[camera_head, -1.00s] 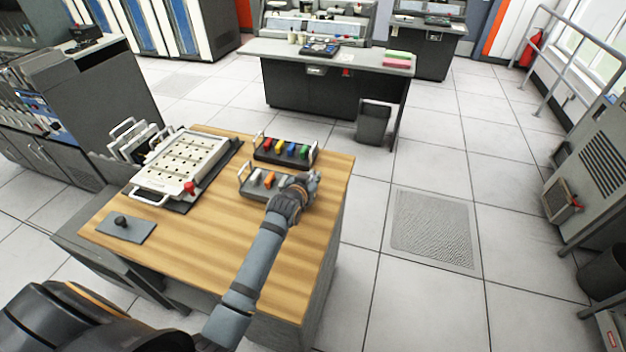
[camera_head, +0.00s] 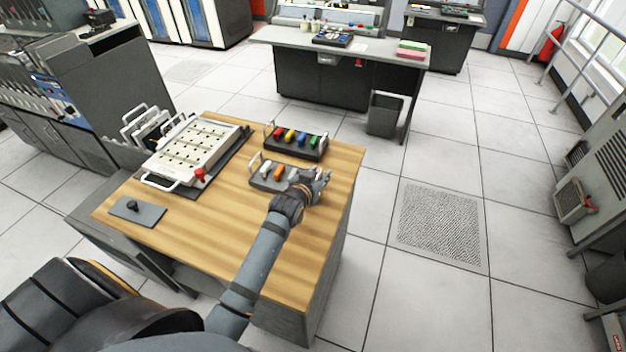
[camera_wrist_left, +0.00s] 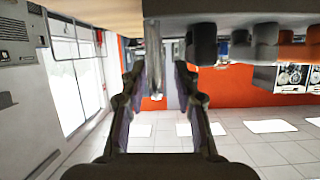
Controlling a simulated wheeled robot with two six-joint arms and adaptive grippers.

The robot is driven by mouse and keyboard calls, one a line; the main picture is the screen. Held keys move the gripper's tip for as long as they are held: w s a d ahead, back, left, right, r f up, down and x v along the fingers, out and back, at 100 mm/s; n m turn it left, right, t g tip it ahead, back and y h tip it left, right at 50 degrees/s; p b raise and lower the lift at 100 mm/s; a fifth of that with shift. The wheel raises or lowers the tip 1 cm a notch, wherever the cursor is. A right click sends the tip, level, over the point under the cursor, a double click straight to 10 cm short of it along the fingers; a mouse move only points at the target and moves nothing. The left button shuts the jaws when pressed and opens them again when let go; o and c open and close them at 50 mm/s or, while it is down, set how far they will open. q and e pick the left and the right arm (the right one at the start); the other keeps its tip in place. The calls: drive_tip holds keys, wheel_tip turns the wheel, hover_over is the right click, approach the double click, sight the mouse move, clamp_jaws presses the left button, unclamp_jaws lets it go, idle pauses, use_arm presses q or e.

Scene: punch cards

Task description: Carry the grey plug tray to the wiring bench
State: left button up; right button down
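The grey plug tray (camera_head: 263,182) lies on the wooden top of a table (camera_head: 235,225), with white, orange and grey plugs and a pale handle at its left end. My left gripper (camera_head: 318,182) is at its right end and covers that part. In the left wrist view, which looks upside down, the open fingers (camera_wrist_left: 155,75) stand either side of a pale upright bar (camera_wrist_left: 154,50), apparently the tray's right handle, with gaps beside it. The tray's plugs (camera_wrist_left: 265,42) show dark at the top. I cannot tell which surface is the wiring bench. My right gripper is out of view.
A dark tray with coloured plugs (camera_head: 308,154) sits just behind the grey one. A plugboard panel (camera_head: 195,150) and a small grey plate with a knob (camera_head: 150,214) are left.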

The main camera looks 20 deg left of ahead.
use_arm(q)
drive_tip(key=v, duration=0.9)
drive_tip(key=shift+w, duration=0.1)
